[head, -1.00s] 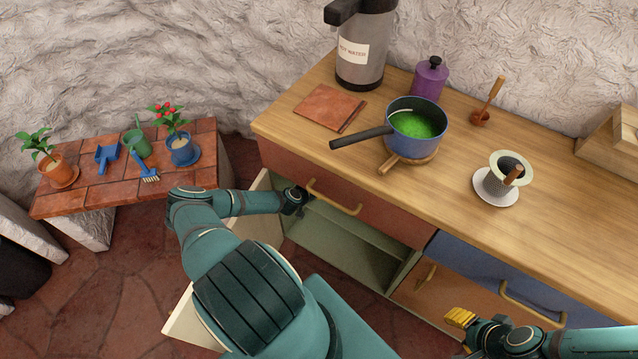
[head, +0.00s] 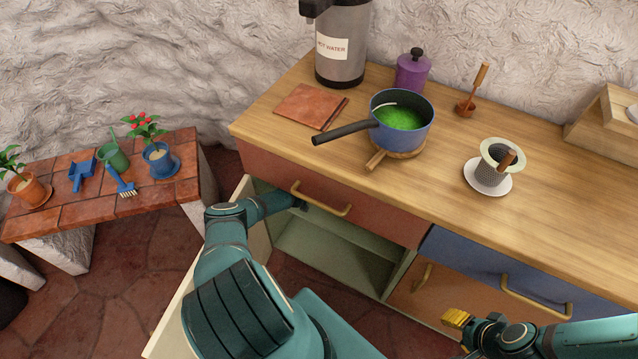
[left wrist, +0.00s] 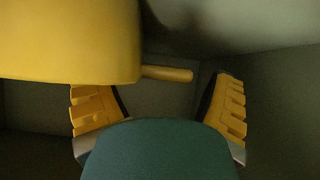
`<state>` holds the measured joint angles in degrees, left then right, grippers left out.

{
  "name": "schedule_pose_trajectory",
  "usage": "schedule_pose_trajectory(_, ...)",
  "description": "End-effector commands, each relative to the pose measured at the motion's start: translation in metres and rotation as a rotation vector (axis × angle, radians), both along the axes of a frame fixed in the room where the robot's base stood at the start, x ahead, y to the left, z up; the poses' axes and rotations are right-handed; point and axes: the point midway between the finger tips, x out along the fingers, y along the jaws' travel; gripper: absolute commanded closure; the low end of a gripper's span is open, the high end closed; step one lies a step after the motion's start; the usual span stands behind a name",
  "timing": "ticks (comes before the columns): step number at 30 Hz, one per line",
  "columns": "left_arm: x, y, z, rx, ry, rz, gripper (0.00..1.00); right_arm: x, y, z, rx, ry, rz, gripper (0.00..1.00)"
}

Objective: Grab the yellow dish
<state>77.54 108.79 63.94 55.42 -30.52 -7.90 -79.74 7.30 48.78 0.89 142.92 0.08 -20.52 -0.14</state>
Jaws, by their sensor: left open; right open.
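The yellow dish (left wrist: 70,40) fills the upper left of the left wrist view, inside a dim cabinet. Its short rounded handle (left wrist: 168,74) points right, between and beyond the fingers of my left gripper (left wrist: 157,95). That gripper is open, with nothing between its fingers; its left finger lies just below the dish's body. In the head view my left arm reaches into the open lower cabinet (head: 335,262), and the drawer front and counter hide the dish and the left gripper's fingers. My right gripper (head: 457,318) is open and empty in front of the lower right drawers.
The wooden counter (head: 570,200) holds a blue pot (head: 418,136) of green content, a purple canister (head: 412,72), a water dispenser (head: 342,60) and a dripper (head: 488,172). The open cabinet door (head: 250,215) stands by my left arm. A tiled bench (head: 110,205) holds plants.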

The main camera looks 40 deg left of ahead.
Motion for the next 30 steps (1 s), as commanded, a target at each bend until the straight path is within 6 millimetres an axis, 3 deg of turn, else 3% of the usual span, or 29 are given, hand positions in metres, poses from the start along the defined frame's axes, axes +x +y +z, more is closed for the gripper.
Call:
schedule_pose_trajectory(13,0.0058,0.0013,-0.0035,-0.002,0.000,0.001,0.15,0.0010,-0.0001,-0.0033,0.000,-0.003,-0.001,0.53)
schedule_pose_trajectory(14,0.0058,0.0013,-0.0035,-0.002,0.000,0.001,0.23,0.0010,-0.0001,-0.0033,0.000,-0.002,-0.001,0.53)
schedule_pose_trajectory(20,0.0057,0.0013,-0.0035,-0.001,0.000,0.001,0.93,0.0009,-0.0001,-0.0034,0.000,-0.002,-0.001,0.53)
schedule_pose_trajectory(21,0.0057,0.0013,-0.0035,-0.001,0.000,0.001,0.97,0.0009,-0.0001,-0.0034,0.000,-0.002,-0.001,0.53)
schedule_pose_trajectory(30,0.0092,-0.0049,-0.0039,0.000,0.001,-0.006,0.97,0.0008,-0.0001,-0.0035,0.000,-0.002,-0.001,0.53)
